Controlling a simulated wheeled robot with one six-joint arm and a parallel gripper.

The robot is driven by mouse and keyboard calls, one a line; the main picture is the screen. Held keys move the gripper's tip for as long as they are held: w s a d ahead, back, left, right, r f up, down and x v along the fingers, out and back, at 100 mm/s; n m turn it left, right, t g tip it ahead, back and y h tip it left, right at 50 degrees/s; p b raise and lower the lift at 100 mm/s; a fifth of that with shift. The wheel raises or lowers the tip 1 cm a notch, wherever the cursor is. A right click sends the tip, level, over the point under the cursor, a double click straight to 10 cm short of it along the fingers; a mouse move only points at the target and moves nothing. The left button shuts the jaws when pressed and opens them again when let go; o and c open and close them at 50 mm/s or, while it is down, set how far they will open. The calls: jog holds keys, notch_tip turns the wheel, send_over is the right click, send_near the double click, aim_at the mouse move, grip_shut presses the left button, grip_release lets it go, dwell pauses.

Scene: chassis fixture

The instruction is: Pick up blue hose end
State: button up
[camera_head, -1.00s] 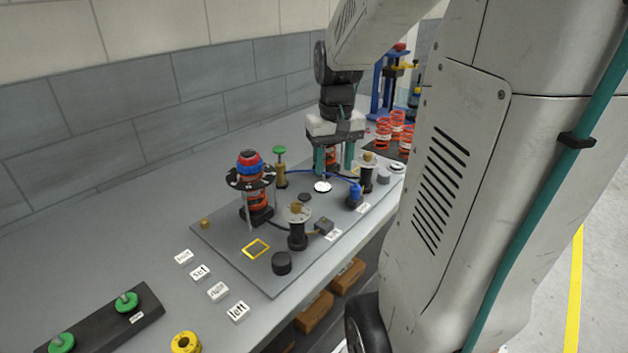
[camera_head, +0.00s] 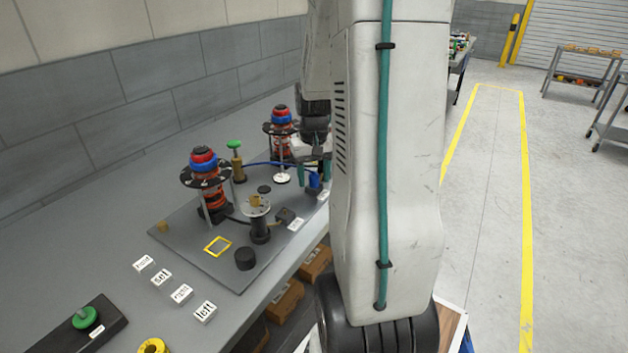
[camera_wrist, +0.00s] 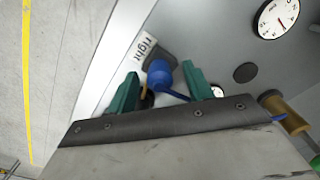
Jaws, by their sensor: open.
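The blue hose end (camera_wrist: 160,73) is a rounded blue piece on a dark square base in the wrist view, with the blue hose (camera_wrist: 175,95) running from it toward the lower right. My gripper (camera_wrist: 160,84) is open, its two green fingers on either side of the hose end as seen from the wrist. I cannot tell from this view how far above it the fingertips are. In the head view the blue hose end (camera_head: 314,180) stands near the fixture's right edge, beside my gripper (camera_head: 312,172), which my arm partly hides.
A "right" label (camera_wrist: 147,46) lies beside the hose end. A white gauge (camera_wrist: 277,18) and a brass post (camera_wrist: 285,115) stand on the grey plate (camera_head: 190,255). Two coil-spring towers (camera_head: 207,190) stand behind.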

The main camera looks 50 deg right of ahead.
jog(key=c, duration=1.1)
grip_shut()
jog(key=shift+r, duration=0.1)
